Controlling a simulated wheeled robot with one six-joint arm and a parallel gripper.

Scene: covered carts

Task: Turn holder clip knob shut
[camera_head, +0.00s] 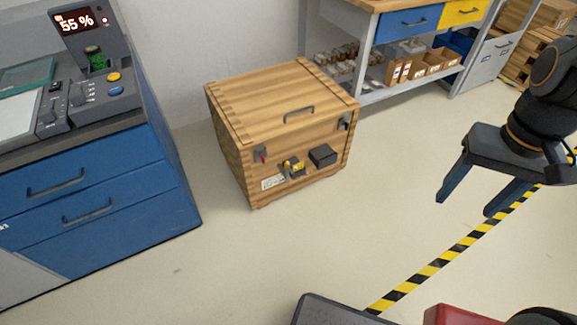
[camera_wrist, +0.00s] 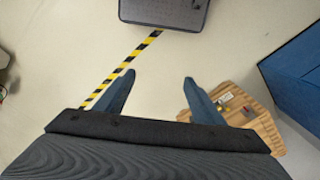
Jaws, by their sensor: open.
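A wooden crate (camera_head: 262,107) stands on the floor with its lid down. On its front is a small dark holder with a yellow knob or clip (camera_head: 294,167), beside a black block (camera_head: 323,156). A latch with a red part (camera_head: 262,154) is at the front left and another latch (camera_head: 344,121) at the front right. My gripper (camera_head: 464,206) is open and empty in the air, well to the right of the crate. In the wrist view my gripper's blue fingers (camera_wrist: 156,88) are apart, and the crate (camera_wrist: 267,131) lies partly behind the right finger.
A blue drawer cabinet (camera_head: 95,205) with a console showing 55 % (camera_head: 77,23) stands left of the crate. A workbench with shelves (camera_head: 380,92) is behind. Yellow-black floor tape (camera_head: 440,262) crosses the clear floor at right.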

